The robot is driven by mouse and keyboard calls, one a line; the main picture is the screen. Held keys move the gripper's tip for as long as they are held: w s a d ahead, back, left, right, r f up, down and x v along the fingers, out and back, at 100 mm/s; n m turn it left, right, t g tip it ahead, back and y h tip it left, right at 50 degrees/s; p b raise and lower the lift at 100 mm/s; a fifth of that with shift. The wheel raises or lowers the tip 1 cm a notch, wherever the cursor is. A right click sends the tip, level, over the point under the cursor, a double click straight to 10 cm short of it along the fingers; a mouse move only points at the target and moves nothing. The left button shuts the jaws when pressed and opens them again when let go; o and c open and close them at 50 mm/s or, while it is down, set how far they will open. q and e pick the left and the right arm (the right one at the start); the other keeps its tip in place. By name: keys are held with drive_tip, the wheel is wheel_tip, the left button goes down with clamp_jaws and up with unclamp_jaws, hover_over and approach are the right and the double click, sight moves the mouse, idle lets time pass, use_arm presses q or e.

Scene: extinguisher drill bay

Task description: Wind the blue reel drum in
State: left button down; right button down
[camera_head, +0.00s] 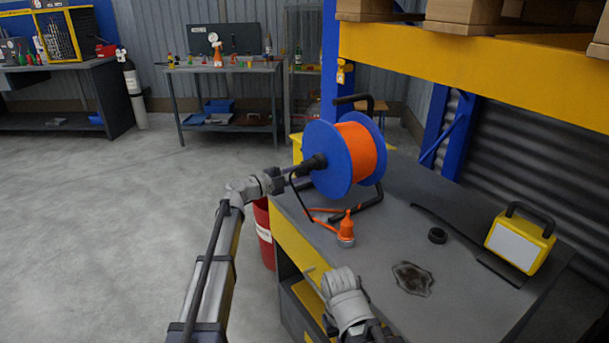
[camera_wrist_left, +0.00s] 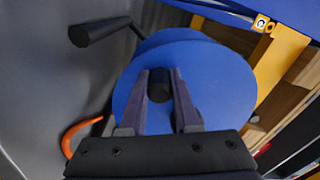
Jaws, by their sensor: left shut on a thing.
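The blue reel drum (camera_head: 328,158) stands on its black frame on the bench, with orange cable (camera_head: 355,151) wound between its two discs. In the left wrist view its blue face (camera_wrist_left: 215,85) fills the middle. A black knob (camera_head: 314,163) sticks out from the drum's near face. My left gripper (camera_head: 297,172) is shut on that knob. In the left wrist view its two fingers (camera_wrist_left: 168,98) lie on either side of the dark knob end.
A grey ribbed shape (camera_head: 347,297) is at the near edge. A red bin (camera_head: 263,235) stands left of the bench. Floor at left is clear.

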use_arm(q)
drive_tip(key=shift+w+a+r+m, duration=0.2)
drive_tip(key=shift+r+m, duration=0.2)
drive_tip(key=shift+m, duration=0.2)
drive_tip(key=c, duration=0.6)
unclamp_jaws()
drive_tip(key=shift+c, duration=0.2)
drive_tip(key=v, duration=0.7)
drive_tip(key=shift+s+a, duration=0.2)
drive_tip(key=shift+a, duration=0.1)
